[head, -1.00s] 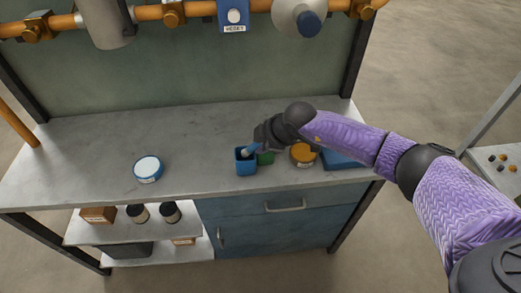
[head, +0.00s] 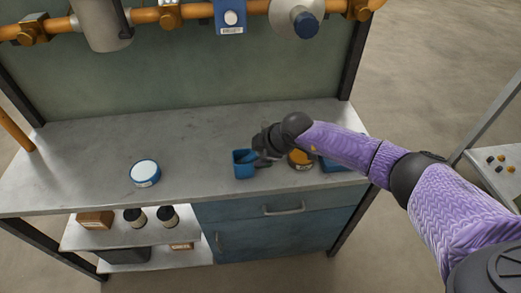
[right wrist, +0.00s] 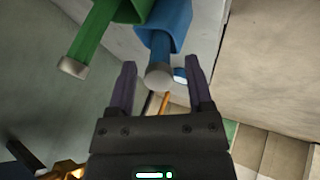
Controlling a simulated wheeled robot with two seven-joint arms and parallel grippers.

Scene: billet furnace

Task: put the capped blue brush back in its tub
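The blue tub (head: 243,168) stands near the front of the bench in the head view. The blue brush (head: 249,157) leans in it. In the right wrist view, the brush's grey end (right wrist: 159,76) points toward me and its blue shaft runs into the blue tub (right wrist: 178,22). My right gripper (head: 259,150) is beside the tub; in its wrist view its two fingers (right wrist: 160,88) stand apart on either side of the brush end, with gaps showing. My left gripper is not in view.
A green brush (right wrist: 92,40) in a green tub shows beside the blue one. An orange-lidded tin (head: 300,161) and a blue item (head: 334,164) are right of the gripper. A white-topped round tin (head: 144,172) is on the left. The bench between is clear; pipes run above.

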